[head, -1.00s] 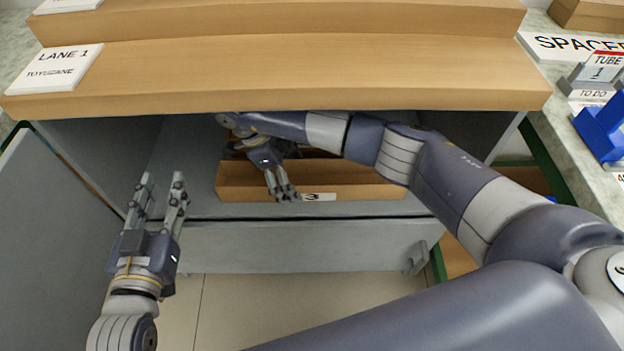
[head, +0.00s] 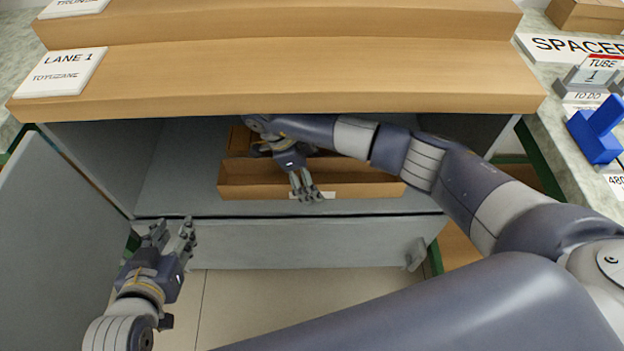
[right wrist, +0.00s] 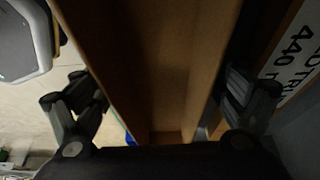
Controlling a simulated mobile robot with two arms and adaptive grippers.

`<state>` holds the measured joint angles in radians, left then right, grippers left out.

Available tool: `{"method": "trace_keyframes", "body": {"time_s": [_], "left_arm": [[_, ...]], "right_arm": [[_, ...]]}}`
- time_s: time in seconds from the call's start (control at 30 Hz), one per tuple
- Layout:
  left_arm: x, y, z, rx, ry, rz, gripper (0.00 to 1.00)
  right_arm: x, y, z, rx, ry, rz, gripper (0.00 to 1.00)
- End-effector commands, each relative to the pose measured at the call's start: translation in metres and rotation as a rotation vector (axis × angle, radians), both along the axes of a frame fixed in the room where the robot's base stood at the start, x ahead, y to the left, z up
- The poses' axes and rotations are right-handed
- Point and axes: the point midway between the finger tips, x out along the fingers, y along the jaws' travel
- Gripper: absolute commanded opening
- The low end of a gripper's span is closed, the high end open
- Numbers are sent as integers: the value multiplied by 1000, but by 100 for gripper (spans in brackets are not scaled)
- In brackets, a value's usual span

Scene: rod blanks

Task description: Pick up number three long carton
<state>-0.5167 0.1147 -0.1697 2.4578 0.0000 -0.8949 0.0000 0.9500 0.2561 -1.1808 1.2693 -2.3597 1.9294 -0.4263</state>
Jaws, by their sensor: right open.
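The long brown carton (head: 360,183) lies crosswise on the grey shelf inside the cabinet, its open top up. Its white front label is mostly hidden by my right gripper (head: 307,195). The right gripper is open, its fingers pointing down at the carton's front side. In the right wrist view the carton (right wrist: 160,70) runs between the open fingers (right wrist: 160,108), one on each side of it. I cannot tell whether they touch it. My left gripper (head: 172,232) is open and empty, in front of the cabinet at the left.
Another brown carton (head: 239,140) stands behind, partly hidden by my right arm. The wooden top (head: 300,80) overhangs the shelf closely. An opened grey door (head: 50,240) is at the left, a grey front panel (head: 310,245) below. A blue holder (head: 597,135) stands on the right counter.

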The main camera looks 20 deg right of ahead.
Motion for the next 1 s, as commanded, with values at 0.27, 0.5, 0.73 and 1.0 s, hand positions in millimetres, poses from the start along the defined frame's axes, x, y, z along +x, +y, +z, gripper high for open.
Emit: {"method": "trace_keyframes", "body": {"time_s": [0.27,0.5,0.73,1.0], "left_arm": [[2,-1,2,-3,-12,-1,34],[2,-1,2,-3,-11,-1,34],[1,-1,2,-3,-11,-1,34],[-1,0,0,0,8,0,34]], "right_arm": [[0,0,0,0,0,0,90],[0,0,-1,0,1,0,42],[0,0,-1,0,1,0,42],[0,0,5,0,0,0,42]]}}
